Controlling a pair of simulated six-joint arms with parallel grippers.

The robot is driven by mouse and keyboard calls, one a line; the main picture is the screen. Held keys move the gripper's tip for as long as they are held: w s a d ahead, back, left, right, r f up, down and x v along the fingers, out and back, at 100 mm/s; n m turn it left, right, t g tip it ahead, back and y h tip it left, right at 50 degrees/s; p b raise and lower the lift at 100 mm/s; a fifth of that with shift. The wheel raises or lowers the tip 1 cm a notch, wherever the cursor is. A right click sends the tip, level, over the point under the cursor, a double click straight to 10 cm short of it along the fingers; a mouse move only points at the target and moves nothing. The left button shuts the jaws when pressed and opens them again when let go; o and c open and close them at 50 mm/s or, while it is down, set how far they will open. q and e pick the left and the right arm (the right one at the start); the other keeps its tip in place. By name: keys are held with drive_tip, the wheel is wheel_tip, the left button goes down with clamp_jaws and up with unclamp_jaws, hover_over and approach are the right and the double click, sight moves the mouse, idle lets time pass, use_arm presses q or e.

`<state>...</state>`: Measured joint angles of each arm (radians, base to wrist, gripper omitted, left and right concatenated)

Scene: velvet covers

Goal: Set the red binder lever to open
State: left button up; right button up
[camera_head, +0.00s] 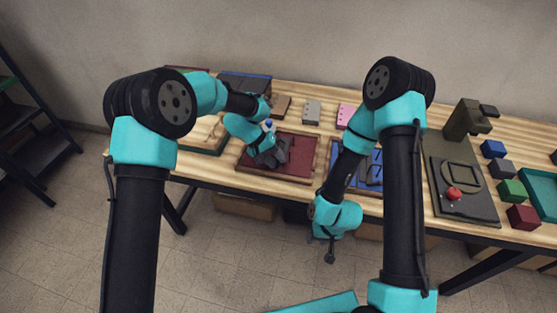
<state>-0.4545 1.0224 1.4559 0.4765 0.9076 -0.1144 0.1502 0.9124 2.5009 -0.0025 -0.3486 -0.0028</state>
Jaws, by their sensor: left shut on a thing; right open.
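The red binder (306,155) lies in a wooden-edged tray near the middle of the table. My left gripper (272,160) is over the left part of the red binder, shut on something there. The gripper hides the thing it holds, which appears to be the red binder lever. I cannot make out the lever's position. My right gripper (322,242) is open and empty, hanging in front of the table's front edge, below and to the right of the red binder.
A blue binder (375,172) lies right of the red one, partly behind my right arm. Small brown, grey and pink blocks (312,112) stand behind. A dark grey machine (465,185) with a red knob and several coloured cubes (511,190) are at right. A black shelf (35,150) stands left.

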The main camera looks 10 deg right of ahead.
use_arm(q)
drive_tip(key=shift+a+f+g+h, duration=0.2)
drive_tip(key=shift+g+h, duration=0.1)
drive_tip(key=shift+h, duration=0.2)
drive_tip(key=o, duration=0.9)
drive_tip(key=shift+r, duration=0.1)
drive_tip(key=v, duration=1.7)
drive_tip(key=shift+w+a+r, duration=0.1)
drive_tip(key=shift+w+a, duration=0.05)
